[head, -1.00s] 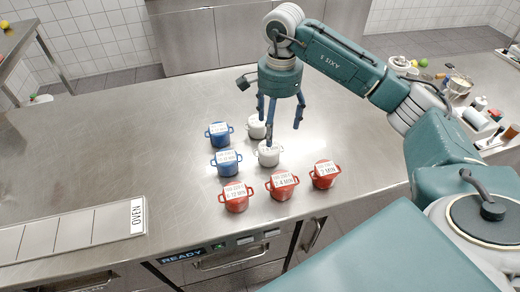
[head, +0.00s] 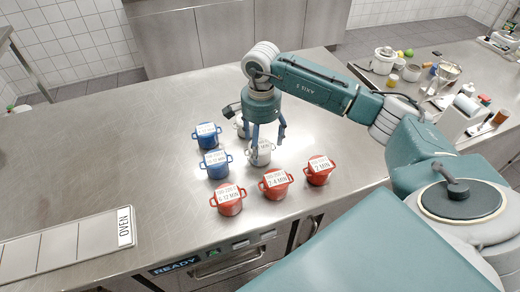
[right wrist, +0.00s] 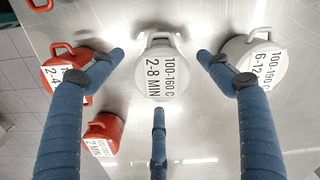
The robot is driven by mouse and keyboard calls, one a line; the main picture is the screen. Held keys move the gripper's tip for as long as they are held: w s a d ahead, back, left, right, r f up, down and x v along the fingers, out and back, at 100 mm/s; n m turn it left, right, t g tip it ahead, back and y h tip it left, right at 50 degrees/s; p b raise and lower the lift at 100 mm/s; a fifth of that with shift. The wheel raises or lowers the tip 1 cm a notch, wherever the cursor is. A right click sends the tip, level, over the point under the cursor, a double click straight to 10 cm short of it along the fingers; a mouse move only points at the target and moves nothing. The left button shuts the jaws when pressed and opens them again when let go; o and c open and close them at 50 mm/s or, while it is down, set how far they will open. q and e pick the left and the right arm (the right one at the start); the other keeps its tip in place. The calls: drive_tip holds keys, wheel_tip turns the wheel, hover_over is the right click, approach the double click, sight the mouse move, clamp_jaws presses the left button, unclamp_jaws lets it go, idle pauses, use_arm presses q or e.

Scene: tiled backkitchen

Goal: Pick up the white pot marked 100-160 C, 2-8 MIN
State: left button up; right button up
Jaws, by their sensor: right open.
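The white pot marked 100-160 C, 2-8 MIN (right wrist: 160,72) is in the middle of the right wrist view, its label facing up. In the head view the white pot (head: 259,155) stands upright on the steel counter, partly hidden by my fingers. My right gripper (head: 268,141) points down over it. In the right wrist view my right gripper (right wrist: 160,70) is open, with a finger at either side of the pot and a third in front of its label. I see no finger clearly touching it. My left gripper is not in view.
A second white pot (right wrist: 262,62), marked 100-190 C, stands beside it. Red pots (head: 276,183) line the near side and blue pots (head: 215,164) the left. The steel counter (head: 110,150) is clear further left. An OVEN-marked panel (head: 60,243) lies near left.

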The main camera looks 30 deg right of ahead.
sight(259, 145)
wheel_tip(259, 145, down, 4)
drive_tip(key=shift+w+a+p, duration=0.1)
drive_tip(key=shift+a+p, duration=0.05)
drive_tip(key=shift+p, duration=0.55)
drive_tip(key=c, duration=1.5)
drive_tip(key=shift+w, duration=0.1)
drive_tip(key=shift+c, duration=0.2)
